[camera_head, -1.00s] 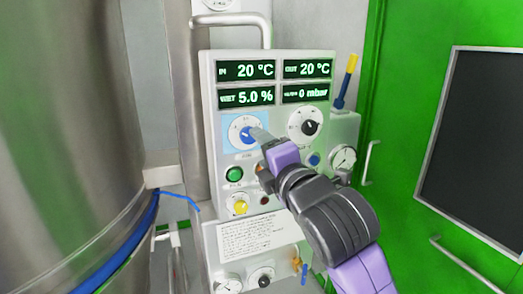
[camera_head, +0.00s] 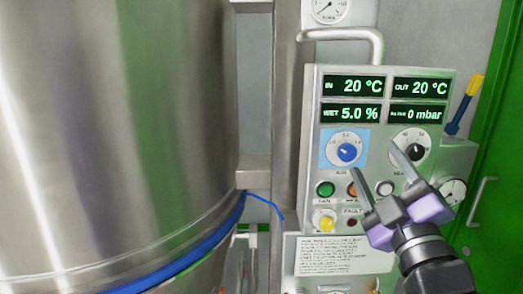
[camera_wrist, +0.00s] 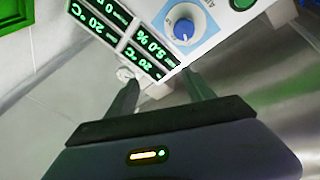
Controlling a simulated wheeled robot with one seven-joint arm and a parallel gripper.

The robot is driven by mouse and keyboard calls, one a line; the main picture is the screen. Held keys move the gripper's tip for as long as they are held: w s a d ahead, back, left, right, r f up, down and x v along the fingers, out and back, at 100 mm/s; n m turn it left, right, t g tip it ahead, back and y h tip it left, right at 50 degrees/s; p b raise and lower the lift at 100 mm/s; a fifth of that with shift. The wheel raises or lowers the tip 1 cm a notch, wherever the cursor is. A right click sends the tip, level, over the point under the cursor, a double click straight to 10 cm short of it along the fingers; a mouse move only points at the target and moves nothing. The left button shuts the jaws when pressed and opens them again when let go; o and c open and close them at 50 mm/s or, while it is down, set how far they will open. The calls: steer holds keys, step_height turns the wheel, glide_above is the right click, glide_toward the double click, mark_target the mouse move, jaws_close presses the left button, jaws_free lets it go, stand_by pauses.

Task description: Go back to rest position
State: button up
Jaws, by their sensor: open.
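My gripper (camera_head: 378,172) is open and empty in the head view, in front of the lower right part of the control panel (camera_head: 312,160). Its two fingers are spread apart, pointing up and left. The blue knob (camera_head: 347,152) on its light blue plate is up and left of the fingers, and nothing holds it. In the wrist view the two open fingers (camera_wrist: 162,92) show with nothing between them. The blue knob (camera_wrist: 184,29) is beyond them there, apart from both fingertips. The fingers and wrist hide part of the panel's lower right.
A large steel vessel (camera_head: 110,120) with a blue band stands at the left. A bent metal handle (camera_head: 345,32) is above the panel. A pressure gauge (camera_head: 452,192) sits at the panel's right side. A green door (camera_head: 503,200) is at the far right.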

steer(key=s+f+m+g+h, duration=0.1)
steer(key=s+f+m+h, duration=0.3)
steer(key=s+f+m, duration=1.2)
steer(key=s+f+n+g+y, duration=0.1)
steer(key=s+f+n+g, duration=0.1)
steer(key=s+f, duration=0.6)
steer(key=s+f+n+g+y, duration=0.1)
steer(key=s+f+g, duration=0.3)
steer(key=s+f, duration=0.5)
steer(key=s+n, duration=0.1)
steer(key=s, duration=0.7)
steer(key=shift+s+f+y, duration=0.15)
steer(key=shift+s+y, duration=0.05)
steer(key=shift+y, duration=0.2)
